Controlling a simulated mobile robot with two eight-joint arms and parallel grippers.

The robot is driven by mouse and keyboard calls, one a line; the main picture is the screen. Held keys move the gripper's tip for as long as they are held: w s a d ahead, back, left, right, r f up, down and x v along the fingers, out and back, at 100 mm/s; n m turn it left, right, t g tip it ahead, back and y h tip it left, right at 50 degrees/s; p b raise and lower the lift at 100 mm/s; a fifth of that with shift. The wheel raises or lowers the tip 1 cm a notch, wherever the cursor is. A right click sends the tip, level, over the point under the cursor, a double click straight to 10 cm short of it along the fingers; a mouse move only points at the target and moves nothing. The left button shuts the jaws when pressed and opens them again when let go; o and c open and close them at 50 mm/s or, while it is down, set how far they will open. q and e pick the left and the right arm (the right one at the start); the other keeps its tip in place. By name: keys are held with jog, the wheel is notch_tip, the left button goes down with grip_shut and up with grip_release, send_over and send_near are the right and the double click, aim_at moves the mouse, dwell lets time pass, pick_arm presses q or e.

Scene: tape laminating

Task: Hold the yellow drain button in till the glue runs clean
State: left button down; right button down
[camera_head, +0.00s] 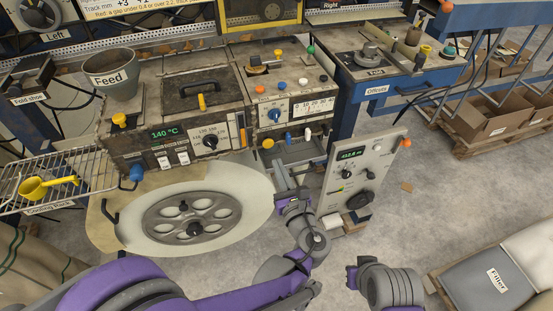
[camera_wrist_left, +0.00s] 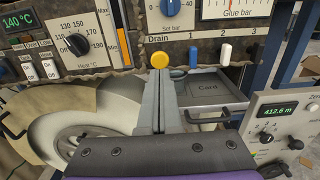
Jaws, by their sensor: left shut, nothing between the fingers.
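The round yellow drain button (camera_head: 268,143) is on the lower front of the glue unit. In the left wrist view the yellow button (camera_wrist_left: 160,60) sits just beyond my fingertips, under the word Drain. My left gripper (camera_head: 278,168) is shut and empty, pointing at the panel; its two fingers (camera_wrist_left: 160,78) lie together in the wrist view. The tips overlap the button's lower edge there, and I cannot tell whether they touch it or whether it is pressed in. No running glue can be made out.
A blue knob (camera_wrist_left: 193,56) and a white knob (camera_wrist_left: 225,54) stand right of the button. A large pale roll (camera_head: 196,215) is at left, and a grey control box (camera_head: 362,170) at right.

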pick_arm(q)
jog(key=v, duration=0.6)
pick_arm(e)
jog(key=shift+w+a+f, duration=0.2)
jog(key=shift+w+f, duration=0.05)
jog(key=shift+w, duration=0.15)
pick_arm(q)
jog(key=shift+f, duration=0.1)
